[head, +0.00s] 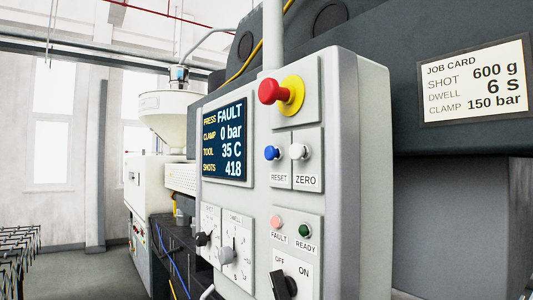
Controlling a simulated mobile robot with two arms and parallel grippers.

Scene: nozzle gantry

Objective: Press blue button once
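The blue button (271,152) sits on the grey control panel (262,200) in the head view, above the label RESET. A white button (298,151) labelled ZERO is just to its right. Nothing touches or covers the blue button. The panel's screen (223,141) reads PRESS FAULT, CLAMP 0 bar, TOOL 35 C, SHOTS 418. Neither of my grippers shows in this view.
A red emergency knob (273,91) on a yellow base sticks out above the blue button. FAULT (277,222) and READY (304,231) lamps, a black OFF/ON switch (283,285) and dials (227,256) lie below. A job card (475,80) hangs at right.

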